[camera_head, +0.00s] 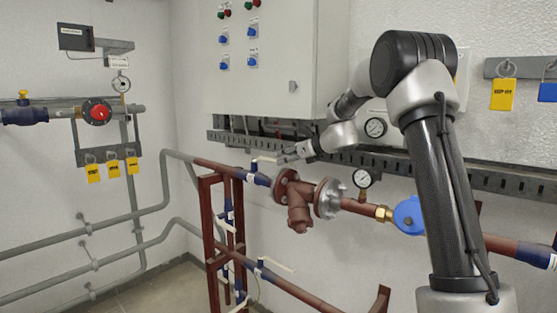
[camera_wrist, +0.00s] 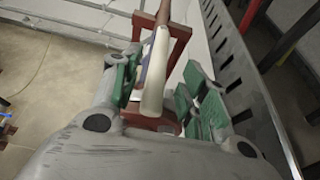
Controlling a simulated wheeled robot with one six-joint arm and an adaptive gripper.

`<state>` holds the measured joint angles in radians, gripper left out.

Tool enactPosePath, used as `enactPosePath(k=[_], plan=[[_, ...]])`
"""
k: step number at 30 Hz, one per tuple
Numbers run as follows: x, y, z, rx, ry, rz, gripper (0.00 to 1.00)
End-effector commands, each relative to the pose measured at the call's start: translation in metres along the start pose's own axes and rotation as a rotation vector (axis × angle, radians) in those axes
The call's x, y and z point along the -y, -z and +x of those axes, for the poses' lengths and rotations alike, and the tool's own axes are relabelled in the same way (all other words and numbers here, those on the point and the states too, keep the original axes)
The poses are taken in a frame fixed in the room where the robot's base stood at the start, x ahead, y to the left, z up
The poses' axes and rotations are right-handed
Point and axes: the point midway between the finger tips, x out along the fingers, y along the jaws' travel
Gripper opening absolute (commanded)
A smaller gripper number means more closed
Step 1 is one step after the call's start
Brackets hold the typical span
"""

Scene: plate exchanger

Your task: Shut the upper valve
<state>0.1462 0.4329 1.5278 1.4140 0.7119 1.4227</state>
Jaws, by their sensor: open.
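The upper valve has a pale lever handle (camera_head: 264,158) on the upper brown pipe, near the red frame. In the wrist view the pale handle (camera_wrist: 155,75) reaches lengthwise between my fingers, with gaps on both sides. My gripper (camera_head: 282,157) is at the handle's right end in the head view. In the wrist view my gripper (camera_wrist: 165,72) is open, with green pads on either side of the handle. The valve body is small and partly hidden in the wrist view.
A lower valve handle (camera_head: 275,263) sits on the lower pipe. A flanged brown fitting (camera_head: 299,197) and pressure gauge (camera_head: 362,179) are close below my arm. A perforated grey rail (camera_head: 350,158) runs along the wall behind it. A grey cabinet (camera_head: 262,60) hangs above.

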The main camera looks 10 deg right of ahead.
Motion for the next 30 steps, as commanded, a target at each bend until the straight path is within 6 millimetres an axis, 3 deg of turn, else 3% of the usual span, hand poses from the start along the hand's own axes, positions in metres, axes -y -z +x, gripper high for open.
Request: enactPosePath(k=[7,17,25,30], plan=[[-0.001,0.000,0.034,-0.001,-0.002,-0.002,0.44],[-0.001,0.000,0.040,-0.001,-0.001,-0.002,0.44],[-0.001,0.000,0.040,-0.001,-0.001,-0.003,0.00],[-0.001,0.000,0.040,-0.001,-0.001,-0.003,0.00]])
